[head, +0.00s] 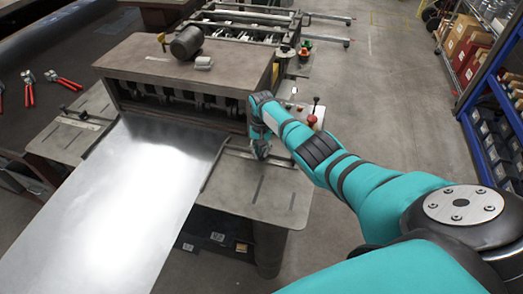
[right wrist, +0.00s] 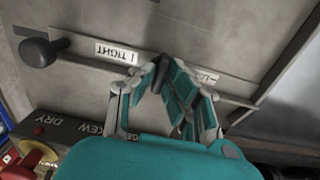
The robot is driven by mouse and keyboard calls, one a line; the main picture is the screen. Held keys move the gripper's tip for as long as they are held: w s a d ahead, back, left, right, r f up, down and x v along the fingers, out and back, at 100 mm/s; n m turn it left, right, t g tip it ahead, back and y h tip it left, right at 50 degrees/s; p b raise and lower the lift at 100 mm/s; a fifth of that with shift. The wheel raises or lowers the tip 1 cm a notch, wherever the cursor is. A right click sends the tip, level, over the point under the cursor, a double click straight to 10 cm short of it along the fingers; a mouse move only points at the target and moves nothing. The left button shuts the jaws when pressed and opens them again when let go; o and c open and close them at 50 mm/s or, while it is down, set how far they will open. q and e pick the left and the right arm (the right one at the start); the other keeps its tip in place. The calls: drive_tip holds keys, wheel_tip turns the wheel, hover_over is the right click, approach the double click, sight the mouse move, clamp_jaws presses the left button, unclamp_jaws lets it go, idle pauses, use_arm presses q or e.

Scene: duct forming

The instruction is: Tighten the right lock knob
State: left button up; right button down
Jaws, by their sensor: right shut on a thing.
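My right gripper (head: 261,153) reaches down onto the right side table (head: 243,191) of the machine, beside the metal sheet (head: 135,190). In the right wrist view its fingers (right wrist: 164,65) are closed together on a small dark piece, which seems to be the right lock knob; the fingers hide most of it. A plate reading TIGHT (right wrist: 117,53) lies just left of the fingertips, and a second pale label (right wrist: 205,76) is partly hidden behind them. A black ball knob (right wrist: 39,51) stands farther left, apart from the fingers. My left gripper is not in view.
The machine housing (head: 180,68) stands just behind my right gripper. A red knob (head: 312,121) rises to the right of it, near my forearm. Red-handled tools (head: 63,80) lie at the far left. A blue shelf (head: 478,148) stands at the right; the floor between is clear.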

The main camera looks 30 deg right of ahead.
sight(262, 152)
drive_tip(key=c, duration=1.4)
unclamp_jaws()
drive_tip(key=shift+w+r, duration=0.1)
wheel_tip(262, 152, up, 12)
